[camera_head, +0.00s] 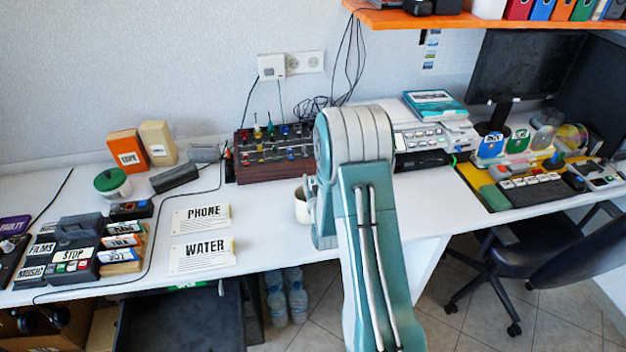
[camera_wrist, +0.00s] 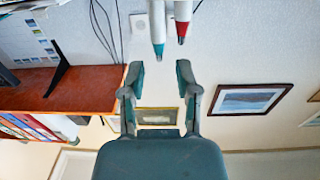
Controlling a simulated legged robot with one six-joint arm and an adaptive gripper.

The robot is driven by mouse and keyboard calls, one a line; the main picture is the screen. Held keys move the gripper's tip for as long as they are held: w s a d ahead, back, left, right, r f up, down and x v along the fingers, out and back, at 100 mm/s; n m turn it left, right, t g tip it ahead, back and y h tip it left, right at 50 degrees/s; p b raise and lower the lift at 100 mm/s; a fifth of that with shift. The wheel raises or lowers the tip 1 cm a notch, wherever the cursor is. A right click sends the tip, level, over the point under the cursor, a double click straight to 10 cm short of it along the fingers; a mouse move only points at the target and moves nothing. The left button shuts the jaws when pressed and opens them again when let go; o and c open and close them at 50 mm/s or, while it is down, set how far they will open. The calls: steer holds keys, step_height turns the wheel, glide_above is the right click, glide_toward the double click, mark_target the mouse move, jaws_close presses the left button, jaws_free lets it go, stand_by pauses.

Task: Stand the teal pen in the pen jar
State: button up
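My gripper (camera_wrist: 160,74) is open and empty in the wrist view, its two fingers apart. Just beyond the fingertips, two white pens enter from the top edge: one with a teal end (camera_wrist: 159,51) and one with a red end (camera_wrist: 182,40). The teal-ended pen lines up with the gap between the fingers, apart from both. What holds the pens is out of the wrist view. In the head view a cream cup (camera_head: 302,207) stands on the desk, partly hidden by my arm; I cannot tell whether it is the pen jar. My gripper is hidden in the head view.
A dark rack of small items (camera_head: 273,168) stands behind the cup. A printer (camera_head: 436,133) is to the right. An orange shelf (camera_head: 440,19) overhangs the back right.

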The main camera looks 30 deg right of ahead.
stand_by(0.3)
steer(key=v, duration=1.2)
steer(key=shift+w, duration=0.1)
stand_by(0.6)
